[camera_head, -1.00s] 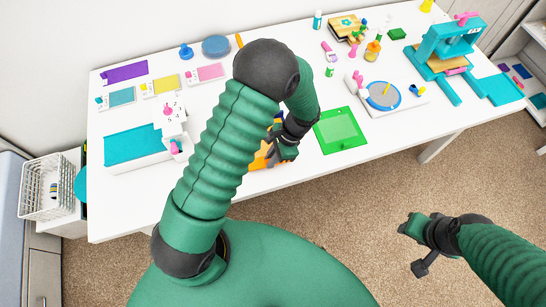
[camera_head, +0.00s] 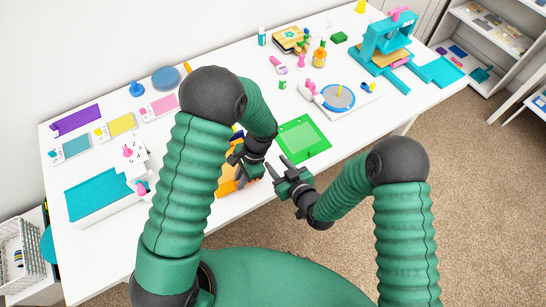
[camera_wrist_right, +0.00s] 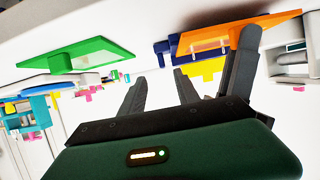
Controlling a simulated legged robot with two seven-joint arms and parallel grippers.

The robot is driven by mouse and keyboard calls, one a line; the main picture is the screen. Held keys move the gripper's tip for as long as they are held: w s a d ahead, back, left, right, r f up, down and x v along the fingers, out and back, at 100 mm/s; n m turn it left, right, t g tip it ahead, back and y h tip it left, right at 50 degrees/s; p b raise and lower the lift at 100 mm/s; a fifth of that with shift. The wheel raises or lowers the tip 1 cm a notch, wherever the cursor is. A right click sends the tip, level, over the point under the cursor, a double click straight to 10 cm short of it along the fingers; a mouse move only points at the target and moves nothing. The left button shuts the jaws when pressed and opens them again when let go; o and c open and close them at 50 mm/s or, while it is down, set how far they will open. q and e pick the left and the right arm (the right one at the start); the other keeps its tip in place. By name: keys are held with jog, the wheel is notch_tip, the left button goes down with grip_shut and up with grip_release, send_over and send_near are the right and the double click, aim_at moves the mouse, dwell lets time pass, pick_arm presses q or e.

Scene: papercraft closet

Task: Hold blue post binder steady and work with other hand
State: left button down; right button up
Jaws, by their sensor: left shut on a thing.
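The blue post binder shows in the right wrist view as a dark blue part (camera_wrist_right: 168,48) beside a flat orange panel (camera_wrist_right: 232,35). In the head view its orange part (camera_head: 228,184) lies at the table's front edge, largely hidden behind my left arm and hand. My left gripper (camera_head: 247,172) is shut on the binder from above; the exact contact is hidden. My right gripper (camera_head: 277,176) is open and empty, just right of the left gripper near the table's front edge, with its fingers toward the binder and apart from it.
A green mat (camera_head: 303,138) lies just right of the binder. A white machine with a teal tray (camera_head: 92,194) stands at left. A round blue turntable (camera_head: 338,97) and a teal press (camera_head: 388,45) stand at right. Small bottles and cards line the back.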

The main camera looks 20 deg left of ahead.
jog(key=x, duration=1.1)
jog(key=shift+f, duration=0.1)
jog(key=shift+d, duration=0.1)
grip_shut()
jog(key=shift+w, duration=0.1)
dwell(1.0)
jog(key=shift+c, duration=1.2)
grip_release()
grip_shut()
